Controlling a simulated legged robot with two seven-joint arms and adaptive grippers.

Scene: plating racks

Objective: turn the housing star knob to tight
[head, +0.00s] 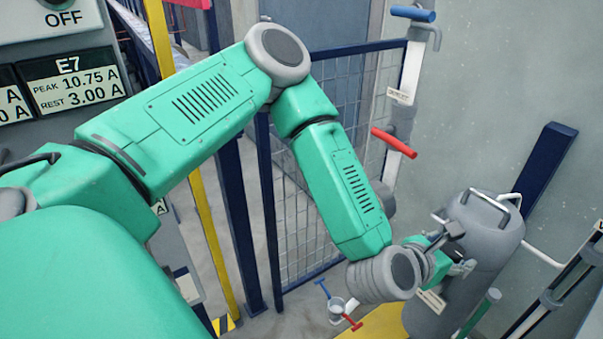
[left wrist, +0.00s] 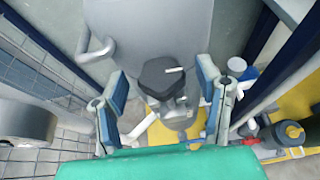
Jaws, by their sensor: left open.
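The star knob (left wrist: 160,78) is dark grey with a short white mark on its top, near the middle of the left wrist view. It sits on a grey stem in front of the grey cylindrical housing (left wrist: 150,30). The housing also shows at the right of the head view (head: 487,240), with a handle on top. My left gripper (left wrist: 164,103) is open, with one blue-padded finger on each side of the knob and visible gaps between. In the head view my left gripper (head: 447,258) is at the housing's near side, partly hidden by my wrist. My right gripper is not in view.
A pipe with a red-handled valve (head: 393,142) and a blue-handled valve (head: 412,14) stands behind my arm. A mesh fence (head: 300,215) is at the back. Yellow flooring (head: 382,323) lies below the housing.

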